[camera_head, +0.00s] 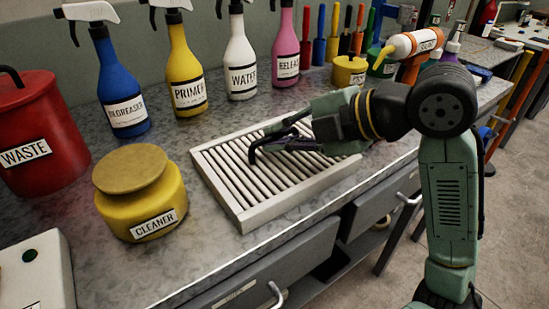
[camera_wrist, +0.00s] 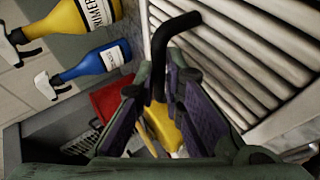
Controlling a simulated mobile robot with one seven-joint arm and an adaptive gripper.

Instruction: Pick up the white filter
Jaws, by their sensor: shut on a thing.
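The white filter (camera_head: 232,195) is a slatted panel in a pale frame, lying on the grey bench in the head view. Its slats also fill the right side of the wrist view (camera_wrist: 235,65). A bent black handle (camera_head: 254,153) stands over the slats and also shows in the wrist view (camera_wrist: 159,60). My gripper (camera_head: 290,141) reaches in from the right, low over the filter. In the wrist view its purple-padded fingers (camera_wrist: 158,98) are shut on the black handle. Where the handle joins the filter is hidden. I cannot tell whether the filter is lifted off the bench.
A yellow cleaner pot (camera_head: 140,195) stands just left of the filter, and a red waste bin (camera_head: 38,130) farther left. Several spray bottles (camera_head: 240,60) line the back. The bench's front edge and drawers (camera_head: 265,270) are close in front.

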